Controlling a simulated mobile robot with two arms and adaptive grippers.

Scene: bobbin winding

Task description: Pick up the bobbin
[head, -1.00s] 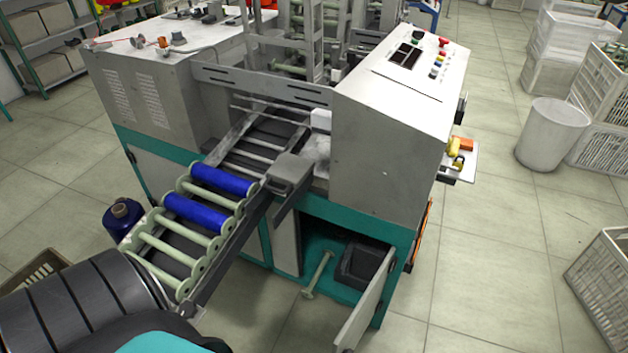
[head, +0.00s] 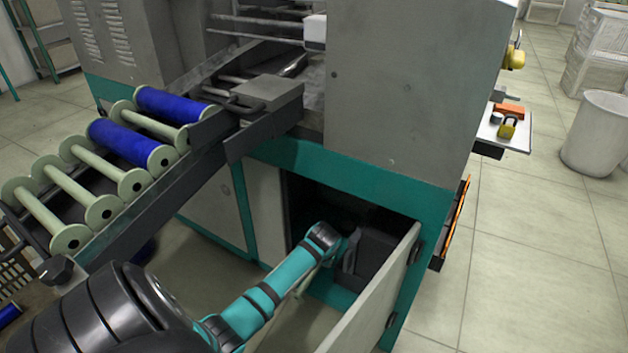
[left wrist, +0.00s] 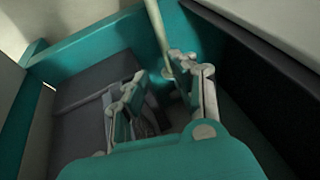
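The bobbin, a pale green rod (left wrist: 157,28), stands out at the top of the left wrist view. Its lower end passes behind the right-hand finger, so I cannot tell whether they touch. In the head view the left gripper (head: 348,250) reaches into the open lower cabinet of the machine, beside a dark grey box (head: 375,250). That box also shows in the left wrist view (left wrist: 80,90). My right gripper is out of view.
The open cabinet door (head: 385,295) stands right of my arm. The teal cabinet frame (head: 345,180) runs above it. A sloped rack (head: 165,210) holds blue-wound bobbins (head: 130,142) and bare ones (head: 72,190).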

